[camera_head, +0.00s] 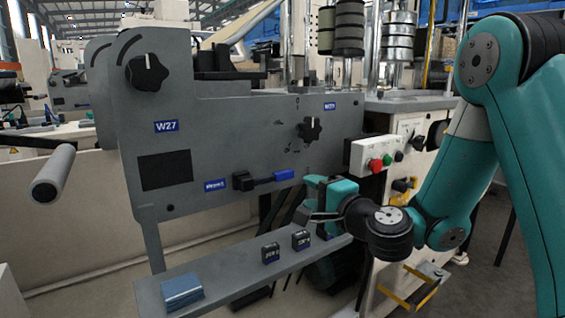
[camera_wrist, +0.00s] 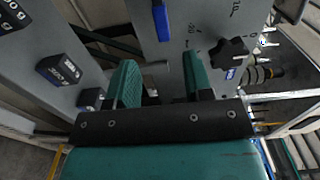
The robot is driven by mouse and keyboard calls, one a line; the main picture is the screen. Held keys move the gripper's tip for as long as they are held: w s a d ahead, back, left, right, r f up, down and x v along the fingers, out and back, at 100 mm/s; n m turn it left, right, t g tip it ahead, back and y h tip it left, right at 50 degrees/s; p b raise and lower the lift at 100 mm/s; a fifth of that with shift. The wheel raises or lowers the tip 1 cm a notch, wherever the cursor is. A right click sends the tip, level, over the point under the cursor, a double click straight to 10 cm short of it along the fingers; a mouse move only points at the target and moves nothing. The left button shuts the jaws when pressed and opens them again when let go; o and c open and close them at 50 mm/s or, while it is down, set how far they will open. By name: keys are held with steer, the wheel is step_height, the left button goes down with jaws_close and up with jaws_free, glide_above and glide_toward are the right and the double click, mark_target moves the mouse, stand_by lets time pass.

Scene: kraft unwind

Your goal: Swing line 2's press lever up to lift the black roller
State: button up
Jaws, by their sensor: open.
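A press lever with a black pivot block and a blue handle (camera_head: 280,176) lies nearly level on the grey W27 panel (camera_head: 230,130). The blue handle also shows at the top of the wrist view (camera_wrist: 161,20). A blue label (camera_head: 215,184) sits left of the lever, its text too small to read surely. My gripper (camera_head: 318,196) is just right of and below the handle's tip. In the wrist view its teal fingers (camera_wrist: 158,78) are apart with nothing between them, and the handle is beyond them. I cannot tell which roller is the black one.
A shelf (camera_head: 235,285) below the panel bears two small dark blocks and a blue box (camera_head: 182,291). A black star knob (camera_head: 310,129) is above my gripper, and a white button box (camera_head: 372,156) is to its right. A grey bar (camera_head: 54,170) sticks out at left.

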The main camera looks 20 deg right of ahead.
mark_target(283, 177)
steer(key=p+x, duration=0.3)
steer(key=x, duration=0.2)
steer(key=p+x, duration=0.3)
steer(key=x, duration=0.2)
steer(key=shift+a+r, duration=0.1)
steer(key=shift+r, duration=0.1)
steer(key=shift+w+a+f+p, duration=0.2)
steer(key=shift+w+p, duration=0.15)
steer(key=shift+w, duration=0.3)
jaws_close()
